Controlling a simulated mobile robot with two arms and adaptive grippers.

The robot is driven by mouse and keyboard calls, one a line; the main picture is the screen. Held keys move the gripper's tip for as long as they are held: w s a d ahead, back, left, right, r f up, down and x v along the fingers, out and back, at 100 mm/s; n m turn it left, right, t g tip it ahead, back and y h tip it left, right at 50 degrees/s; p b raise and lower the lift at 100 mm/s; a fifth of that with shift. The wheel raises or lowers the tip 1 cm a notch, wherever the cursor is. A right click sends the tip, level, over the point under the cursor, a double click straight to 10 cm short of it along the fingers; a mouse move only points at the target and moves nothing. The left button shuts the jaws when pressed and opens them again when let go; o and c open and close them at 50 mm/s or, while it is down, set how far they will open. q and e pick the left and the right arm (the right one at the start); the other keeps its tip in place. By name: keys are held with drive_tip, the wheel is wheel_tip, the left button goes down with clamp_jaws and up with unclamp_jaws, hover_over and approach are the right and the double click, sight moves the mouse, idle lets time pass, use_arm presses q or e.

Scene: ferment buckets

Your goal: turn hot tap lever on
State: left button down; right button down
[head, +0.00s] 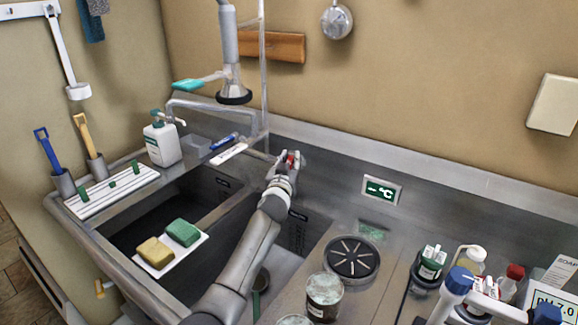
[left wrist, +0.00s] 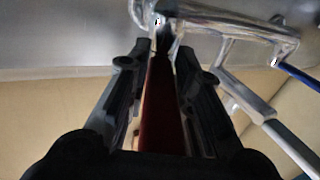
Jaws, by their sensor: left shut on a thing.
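The hot tap lever is a red bar (left wrist: 160,110) running up the middle of the left wrist view, between the two dark fingers. Only a small red piece of it (head: 291,158) shows in the head view, at the back rim of the sink. My left gripper (head: 287,162) is at the tap, shut on the red lever, with a finger on each side of it. The gripper hides most of the lever and its base in the head view. The metal tap pipework (left wrist: 235,30) shows beyond the fingers. My right gripper is in neither view.
A tall sprayer pipe (head: 228,45) and the faucet spout (head: 205,106) stand left of my gripper. A soap bottle (head: 162,143) is further left. Sponges lie on a white board (head: 200,240) across the sink. Bottles and a brown jar (head: 323,297) crowd the front right.

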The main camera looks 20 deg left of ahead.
sight(290, 160)
use_arm(q)
drive_tip(key=c, duration=1.3)
unclamp_jaws()
wheel_tip(290, 160, up, 10)
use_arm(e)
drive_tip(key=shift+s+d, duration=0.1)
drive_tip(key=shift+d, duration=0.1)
